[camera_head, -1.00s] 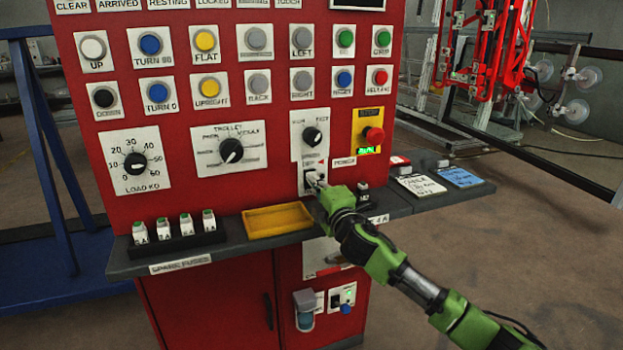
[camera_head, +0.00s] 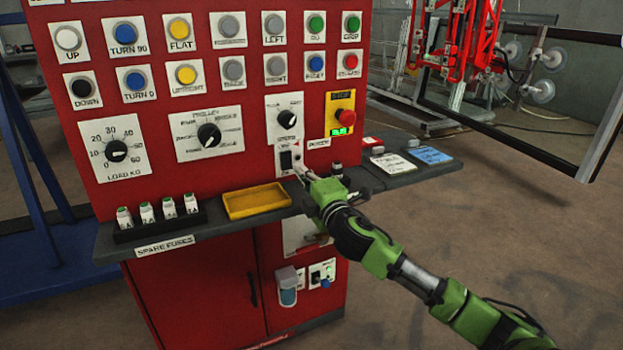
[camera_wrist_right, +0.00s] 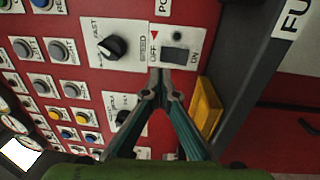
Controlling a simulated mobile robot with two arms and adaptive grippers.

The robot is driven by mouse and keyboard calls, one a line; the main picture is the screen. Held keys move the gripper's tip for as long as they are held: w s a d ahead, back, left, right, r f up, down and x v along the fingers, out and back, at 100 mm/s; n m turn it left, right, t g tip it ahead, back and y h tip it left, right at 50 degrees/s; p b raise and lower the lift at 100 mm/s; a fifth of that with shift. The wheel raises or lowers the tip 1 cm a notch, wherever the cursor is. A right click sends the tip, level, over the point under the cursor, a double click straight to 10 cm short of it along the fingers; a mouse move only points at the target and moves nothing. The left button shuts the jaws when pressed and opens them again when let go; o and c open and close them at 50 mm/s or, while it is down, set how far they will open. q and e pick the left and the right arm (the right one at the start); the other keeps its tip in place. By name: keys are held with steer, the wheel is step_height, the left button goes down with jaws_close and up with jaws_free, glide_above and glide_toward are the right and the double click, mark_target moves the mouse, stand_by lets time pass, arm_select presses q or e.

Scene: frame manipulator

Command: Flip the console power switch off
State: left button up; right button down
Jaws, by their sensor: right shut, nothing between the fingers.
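The power switch (camera_head: 286,160) is a black rocker on a white plate at the lower right of the red console. The rocker also shows in the right wrist view (camera_wrist_right: 175,56), between the words OFF and ON. I cannot tell which side of it is pressed in. My right gripper (camera_head: 301,172) is shut and empty, its tips just right of and below the rocker in the head view. In the wrist view its fingertips (camera_wrist_right: 160,84) meet close to the plate. Contact cannot be made out. My left gripper is not in view.
A yellow tray (camera_head: 258,201) and a row of spare fuses (camera_head: 158,209) sit on the grey ledge below the panel. A red stop button (camera_head: 345,117) and a speed knob (camera_head: 287,119) are close above the switch. Cards (camera_head: 393,163) lie on the right ledge.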

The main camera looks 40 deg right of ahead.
steer(key=shift+s+a+r, duration=0.2)
steer(key=shift+s+a, duration=0.05)
steer(key=shift+s, duration=0.7)
steer(key=shift+s+a+r, duration=0.2)
steer(key=shift+s+r, duration=0.05)
steer(key=shift+s, duration=0.65)
steer(key=shift+s+a+r, duration=0.2)
steer(key=shift+s+a, duration=0.05)
steer(key=shift+s, duration=0.7)
